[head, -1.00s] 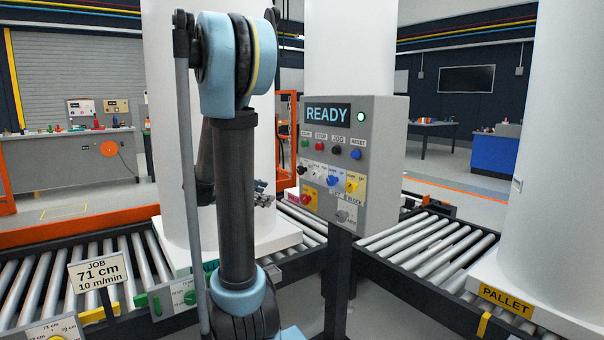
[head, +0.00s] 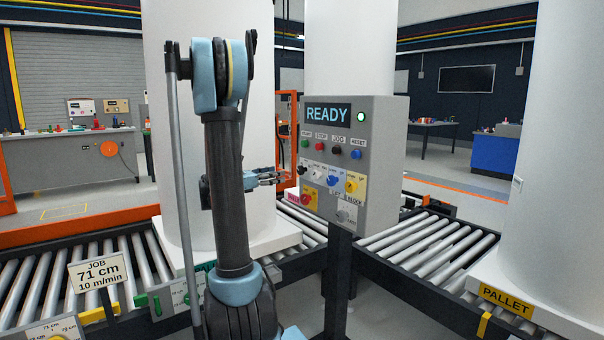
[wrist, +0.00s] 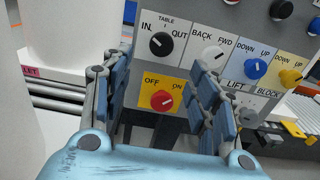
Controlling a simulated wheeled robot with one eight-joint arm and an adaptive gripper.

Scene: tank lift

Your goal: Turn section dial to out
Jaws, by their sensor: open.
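The grey control panel (head: 378,160) carries several dials. A black dial (wrist: 161,44) on a white plate has IN at left, OUT at right and TABLE above. No label reading "section" is legible. My gripper (wrist: 160,72) is open and empty, facing the panel's lower left, with the black dial ahead between and beyond its fingers. A red OFF/ON dial (wrist: 163,100) on a yellow plate shows between the fingers. In the head view my gripper (head: 272,178) is just left of the panel.
A white BACK/FWD dial (wrist: 213,56), blue dial (wrist: 255,68) and yellow dial (wrist: 290,77) sit right of the black dial. A LIFT/BLOCK dial (head: 347,214) is lower on the panel. Roller conveyors (head: 430,245) and a white column (head: 215,120) flank it.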

